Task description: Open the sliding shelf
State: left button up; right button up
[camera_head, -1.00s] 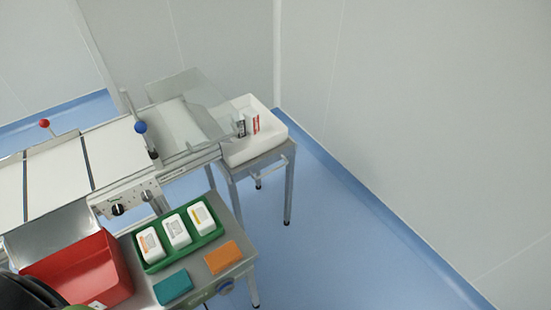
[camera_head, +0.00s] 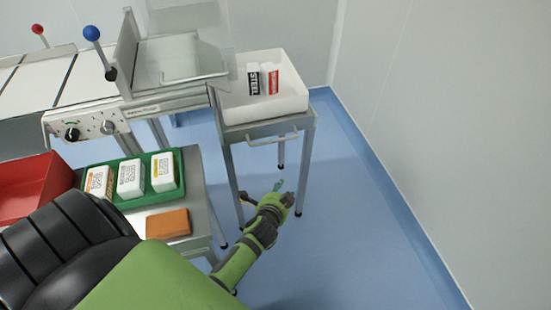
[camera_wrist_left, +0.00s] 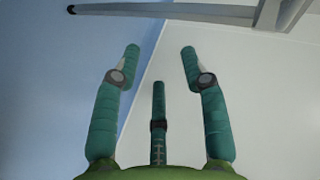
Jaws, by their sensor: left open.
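The sliding shelf (camera_head: 240,130) is a grey metal stand with thin legs at the right end of the machine, with a white bin (camera_head: 300,103) on top. Its front carries a metal bar handle (camera_head: 275,140). My green left gripper (camera_head: 270,192) is in front of the stand and lower in the picture than the handle, apart from it in view. In the left wrist view the left gripper (camera_wrist_left: 160,62) has its teal fingers spread, with nothing between them. My right gripper is not in view.
Two small boxes (camera_head: 262,80) stand in the bin. On the left, a side table holds a green tray (camera_head: 132,202) of white boxes, an orange block (camera_head: 168,223) and a red bin (camera_head: 30,190). Blue floor (camera_head: 350,230) is free to the right, up to the wall.

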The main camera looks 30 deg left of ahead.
aim_at(276, 140)
pick_arm(q)
jog(key=w+a+r+m+t+y+b, duration=0.1)
jog(key=w+a+r+t+y+b, duration=0.3)
jog(key=r, duration=0.5)
jog(key=shift+g, duration=0.6)
jog(key=w+a, duration=0.2)
jog(key=w+a+b, duration=0.1)
jog(key=w+a, duration=0.1)
jog(key=w, duration=0.1)
jog(key=shift+w+a, duration=0.2)
jog(key=shift+a, duration=0.05)
jog(key=shift+w, duration=0.1)
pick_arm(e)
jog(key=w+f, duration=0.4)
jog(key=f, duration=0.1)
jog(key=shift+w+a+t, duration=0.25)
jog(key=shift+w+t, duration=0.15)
pick_arm(q)
grip_shut()
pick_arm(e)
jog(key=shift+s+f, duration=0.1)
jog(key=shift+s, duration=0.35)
